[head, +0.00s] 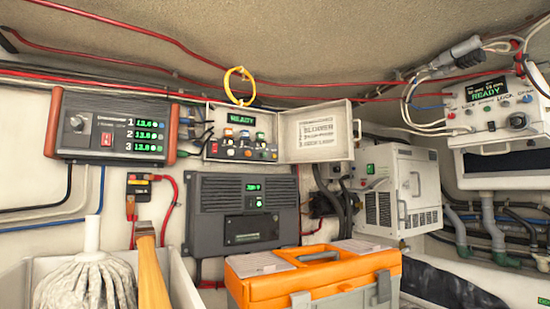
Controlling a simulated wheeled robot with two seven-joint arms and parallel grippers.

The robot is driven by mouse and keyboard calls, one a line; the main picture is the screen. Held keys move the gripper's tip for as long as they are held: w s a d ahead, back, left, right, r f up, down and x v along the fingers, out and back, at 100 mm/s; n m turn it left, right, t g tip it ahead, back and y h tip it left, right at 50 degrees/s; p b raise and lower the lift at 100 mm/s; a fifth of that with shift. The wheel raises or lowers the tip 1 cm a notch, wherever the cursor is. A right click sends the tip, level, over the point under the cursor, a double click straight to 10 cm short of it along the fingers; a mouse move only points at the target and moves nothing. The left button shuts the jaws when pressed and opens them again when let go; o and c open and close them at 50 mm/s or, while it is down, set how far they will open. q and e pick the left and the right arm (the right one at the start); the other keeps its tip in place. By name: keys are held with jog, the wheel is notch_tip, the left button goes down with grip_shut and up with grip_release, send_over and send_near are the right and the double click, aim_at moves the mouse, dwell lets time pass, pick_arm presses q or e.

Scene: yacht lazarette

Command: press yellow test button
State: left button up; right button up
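A white control box (240,132) with its lid (316,133) swung open to the right hangs on the back wall at centre. It has a green lit display (241,119) and rows of small coloured knobs and buttons (240,149). Some look orange or yellow, but they are too small to tell which one is the yellow test button. A second white panel (492,108) at the upper right shows a green READY display (485,90) and several small coloured buttons. Neither of my grippers is in view.
An orange toolbox (312,262) stands in the front centre, below a dark grey unit (244,213). A mop (85,283) and a wooden handle (152,272) stand front left. A yellow cable loop (240,86) hangs above the control box. Red cables run along the ceiling.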

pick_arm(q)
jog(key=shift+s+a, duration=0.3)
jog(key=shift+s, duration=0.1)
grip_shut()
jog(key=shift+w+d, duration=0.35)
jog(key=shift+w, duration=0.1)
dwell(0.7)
